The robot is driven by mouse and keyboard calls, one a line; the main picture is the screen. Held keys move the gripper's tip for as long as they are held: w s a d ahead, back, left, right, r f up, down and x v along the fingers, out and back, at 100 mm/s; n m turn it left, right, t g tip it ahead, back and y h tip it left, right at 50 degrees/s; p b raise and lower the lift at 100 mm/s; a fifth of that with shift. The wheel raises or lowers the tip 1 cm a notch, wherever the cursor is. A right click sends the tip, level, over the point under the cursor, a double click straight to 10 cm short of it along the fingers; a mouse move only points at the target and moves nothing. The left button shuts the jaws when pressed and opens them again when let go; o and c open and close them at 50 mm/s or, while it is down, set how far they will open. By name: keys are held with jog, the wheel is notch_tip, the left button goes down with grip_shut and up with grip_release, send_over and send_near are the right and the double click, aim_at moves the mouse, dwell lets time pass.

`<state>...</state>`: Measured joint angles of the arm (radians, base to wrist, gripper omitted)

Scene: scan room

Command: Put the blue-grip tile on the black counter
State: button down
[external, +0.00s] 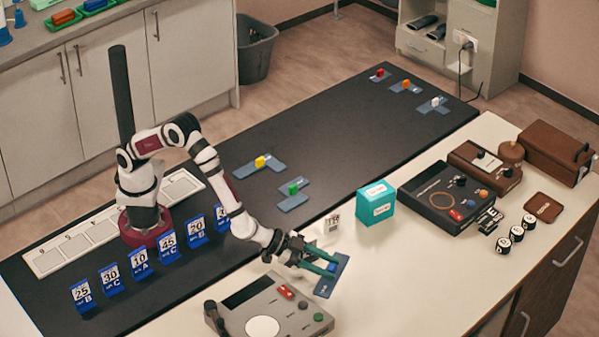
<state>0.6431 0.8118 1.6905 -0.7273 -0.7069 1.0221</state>
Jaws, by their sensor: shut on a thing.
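The black counter (345,135) runs diagonally behind and left of my gripper. On it lie tiles with a yellow grip (260,162), a green grip (293,189), a red grip (379,74), an orange grip (406,85) and a white grip (435,102).
A grey device (262,310) stands just left of the held tile. A teal box (376,204) and a small white printed block (332,223) stand behind it. A dark console (446,195) is farther right. Several blue number cards (139,264) line the black counter's left part; its middle is clear.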

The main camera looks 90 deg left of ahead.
jog(key=s+a+r, duration=0.2)
jog(key=a+r, duration=1.1)
jog(key=a, duration=0.1)
jog(key=s+a+r+n+y, duration=0.1)
jog(key=s+a+r, duration=0.2)
jog(key=s+a, duration=0.4)
jog(key=s+a+r, duration=0.4)
jog(key=s+a, duration=0.3)
jog(key=h, duration=0.3)
send_over(323, 283)
jog(key=a, duration=0.6)
notch_tip(323, 283, down, 13)
jog(key=shift+m+g+h, duration=0.3)
jog(key=shift+m+g, duration=0.1)
jog(key=d+f, duration=0.6)
jog(key=w+a+f, duration=0.2)
jog(key=w, duration=0.1)
jog(key=w+a+f, duration=0.2)
jog(key=w, duration=0.1)
jog(key=w+a+f, duration=0.2)
jog(key=w+f, duration=0.1)
jog(key=shift+a+f, duration=0.1)
jog(key=shift+a, duration=0.2)
notch_tip(323, 283, down, 3)
jog(key=shift+a+f, duration=0.1)
jog(key=shift+f, duration=0.45)
